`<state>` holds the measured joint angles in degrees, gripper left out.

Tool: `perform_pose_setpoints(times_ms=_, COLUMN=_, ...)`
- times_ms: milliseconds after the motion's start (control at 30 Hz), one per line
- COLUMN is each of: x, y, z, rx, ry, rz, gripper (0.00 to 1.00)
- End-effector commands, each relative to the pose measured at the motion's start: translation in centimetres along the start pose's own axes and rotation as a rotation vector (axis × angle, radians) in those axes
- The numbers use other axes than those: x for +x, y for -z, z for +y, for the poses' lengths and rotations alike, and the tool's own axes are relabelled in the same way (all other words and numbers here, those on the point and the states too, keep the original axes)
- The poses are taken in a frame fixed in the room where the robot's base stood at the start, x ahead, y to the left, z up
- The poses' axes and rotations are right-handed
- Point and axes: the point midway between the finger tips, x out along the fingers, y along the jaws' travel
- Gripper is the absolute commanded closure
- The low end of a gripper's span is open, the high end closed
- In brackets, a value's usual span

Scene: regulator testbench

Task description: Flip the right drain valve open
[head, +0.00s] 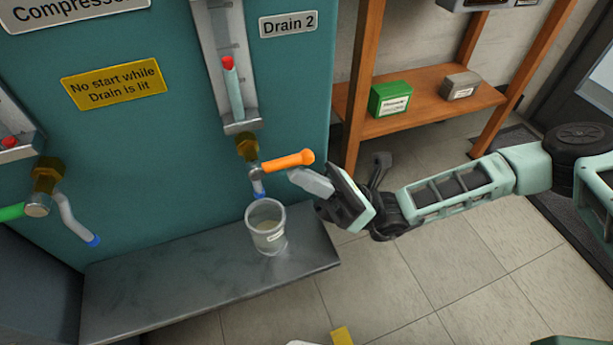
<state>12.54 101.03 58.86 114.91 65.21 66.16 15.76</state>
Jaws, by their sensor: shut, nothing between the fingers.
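The right drain valve is below the "Drain 2" sign (289,23) on the teal panel in the head view. Its orange lever (288,161) points to the right, roughly level, from a brass body (247,149). My gripper (292,174) is shut and empty. Its fingertips are just below the orange lever, near its outer half. I cannot tell whether they touch it.
A clear cup (267,228) stands on the grey ledge (170,290) below the spout. The left drain valve (45,175) has a green lever (10,212). A wooden shelf (430,95) with a green box (390,99) and a grey box (460,86) stands behind my arm.

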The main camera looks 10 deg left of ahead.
Motion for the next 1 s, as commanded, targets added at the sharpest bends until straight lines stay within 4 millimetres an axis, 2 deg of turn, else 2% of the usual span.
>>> perform_pose_setpoints(times_ms=1000, x=0.8, y=-1.6, z=0.3, rx=-0.036, ry=0.039, rz=0.266, gripper=1.0)
